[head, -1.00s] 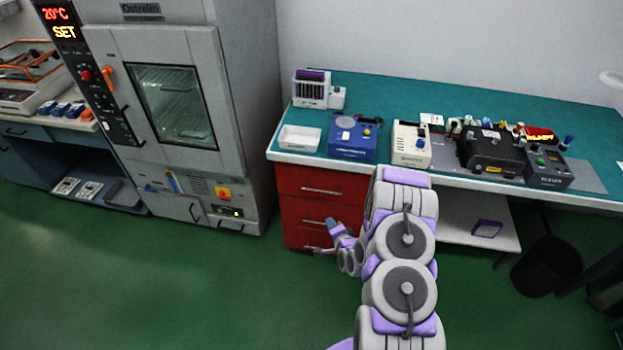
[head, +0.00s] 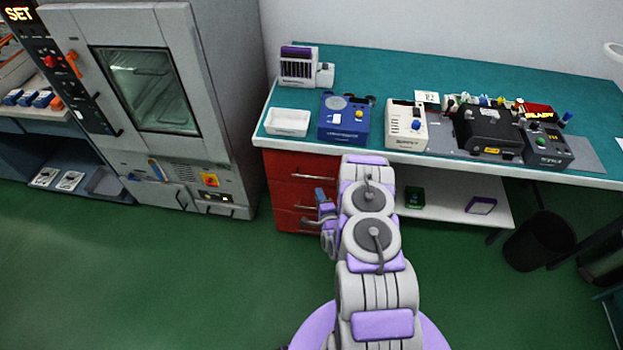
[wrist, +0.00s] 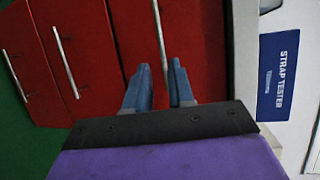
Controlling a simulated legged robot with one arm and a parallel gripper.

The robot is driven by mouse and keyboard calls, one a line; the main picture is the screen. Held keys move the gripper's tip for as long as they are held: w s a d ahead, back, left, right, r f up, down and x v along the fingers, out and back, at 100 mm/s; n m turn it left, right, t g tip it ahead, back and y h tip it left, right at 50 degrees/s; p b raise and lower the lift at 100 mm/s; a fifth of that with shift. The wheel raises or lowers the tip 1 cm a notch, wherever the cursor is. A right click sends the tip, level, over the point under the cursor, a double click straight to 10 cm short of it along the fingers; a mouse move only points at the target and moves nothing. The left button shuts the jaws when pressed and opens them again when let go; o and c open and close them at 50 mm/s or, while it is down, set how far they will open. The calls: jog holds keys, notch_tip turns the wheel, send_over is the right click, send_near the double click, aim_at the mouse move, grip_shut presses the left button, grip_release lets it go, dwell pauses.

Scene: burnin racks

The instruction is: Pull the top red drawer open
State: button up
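The red drawer unit stands under the left end of the bench, with its drawers looking shut. The top red drawer (head: 284,164) has a silver bar handle (head: 309,177). In the wrist view, turned sideways, the top drawer (wrist: 203,50) is the rightmost red front. Its handle (wrist: 160,38) lines up with the gap between my blue fingers. My gripper (wrist: 162,80) is open and empty. I cannot tell whether the fingertips reach around the handle. In the head view my gripper (head: 321,194) is in front of the drawers, partly hidden by my arm.
Lower red drawers (wrist: 65,60) have similar handles. The teal bench (head: 440,85) carries a white tray (head: 287,122), a blue strap tester (head: 344,118) and other devices. A grey oven (head: 150,90) stands left; a black bin (head: 540,239) stands right. Green floor in front is clear.

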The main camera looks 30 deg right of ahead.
aim_at(313, 177)
jog(key=shift+b+x, duration=1.1)
jog(key=shift+x, duration=4.55)
jog(key=shift+d, duration=0.15)
jog(key=shift+c, duration=0.2)
jog(key=shift+f, duration=0.1)
grip_shut()
jog(key=shift+s, duration=0.1)
